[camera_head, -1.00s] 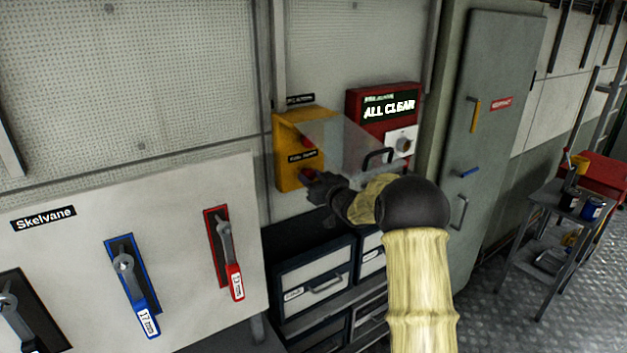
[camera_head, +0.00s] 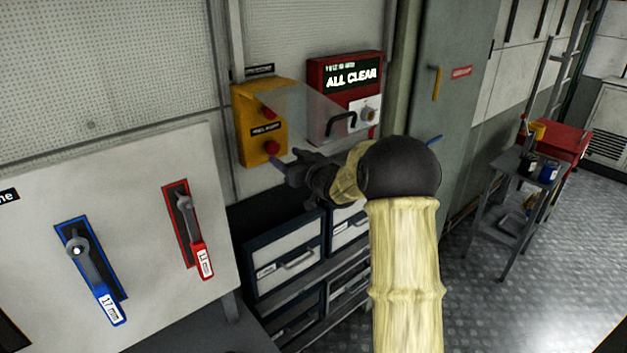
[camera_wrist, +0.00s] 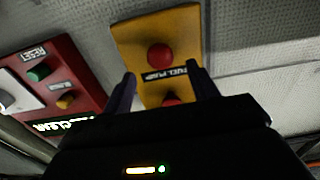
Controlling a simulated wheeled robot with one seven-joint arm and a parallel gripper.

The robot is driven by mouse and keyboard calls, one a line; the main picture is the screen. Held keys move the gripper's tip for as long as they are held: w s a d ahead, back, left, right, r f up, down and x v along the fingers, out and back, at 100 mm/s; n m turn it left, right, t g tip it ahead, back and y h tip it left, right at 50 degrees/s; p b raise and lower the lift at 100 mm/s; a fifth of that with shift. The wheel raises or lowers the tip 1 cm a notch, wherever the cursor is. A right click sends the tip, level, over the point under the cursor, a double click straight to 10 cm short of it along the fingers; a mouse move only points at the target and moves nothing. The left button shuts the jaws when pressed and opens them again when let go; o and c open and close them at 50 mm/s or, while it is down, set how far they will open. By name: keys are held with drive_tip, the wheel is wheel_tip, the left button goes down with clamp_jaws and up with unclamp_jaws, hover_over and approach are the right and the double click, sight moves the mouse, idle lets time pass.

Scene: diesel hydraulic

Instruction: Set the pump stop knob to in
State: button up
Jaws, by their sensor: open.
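A yellow box (camera_head: 247,128) on the wall carries two red knobs, an upper one (camera_head: 268,112) and a lower one (camera_head: 271,147), with a black label between them. The label reads like "FUEL PUMP" in the wrist view. A clear cover with a black handle (camera_head: 340,124) stands swung out to the right of the box. My gripper (camera_head: 284,166) is open and empty, just below and right of the lower knob. In the wrist view, one knob (camera_wrist: 159,55) shows whole beyond the fingers; the other (camera_wrist: 172,100) is partly hidden by my gripper. No contact is visible.
A red panel (camera_head: 316,98) reading "ALL CLEAR" is right of the yellow box, partly behind the clear cover. Drawers (camera_head: 286,262) stand below. Open floor lies at right.

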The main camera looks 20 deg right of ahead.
drive_tip(key=b+v, duration=0.3)
drive_tip(key=v, duration=0.8)
drive_tip(key=shift+s+b, duration=0.15)
drive_tip(key=shift+b, duration=0.15)
drive_tip(key=shift+f, duration=0.1)
drive_tip(key=s+a+f+m+g+h, duration=0.2)
drive_tip(key=s+f+m+g+h, duration=0.35)
drive_tip(key=s+f, duration=0.6)
drive_tip(key=s+a+f+g, duration=0.1)
drive_tip(key=s+f+g, duration=0.1)
drive_tip(key=s, duration=0.3)
drive_tip(key=s+a+f+g+h, duration=0.1)
drive_tip(key=s+a+f+g, duration=0.1)
drive_tip(key=s, duration=0.4)
drive_tip(key=s+a+f+n+g, duration=0.1)
drive_tip(key=s+f+g, duration=0.3)
drive_tip(key=s, duration=0.2)
drive_tip(key=shift+s+a, duration=0.2)
drive_tip(key=shift+g, duration=0.25)
idle(0.6)
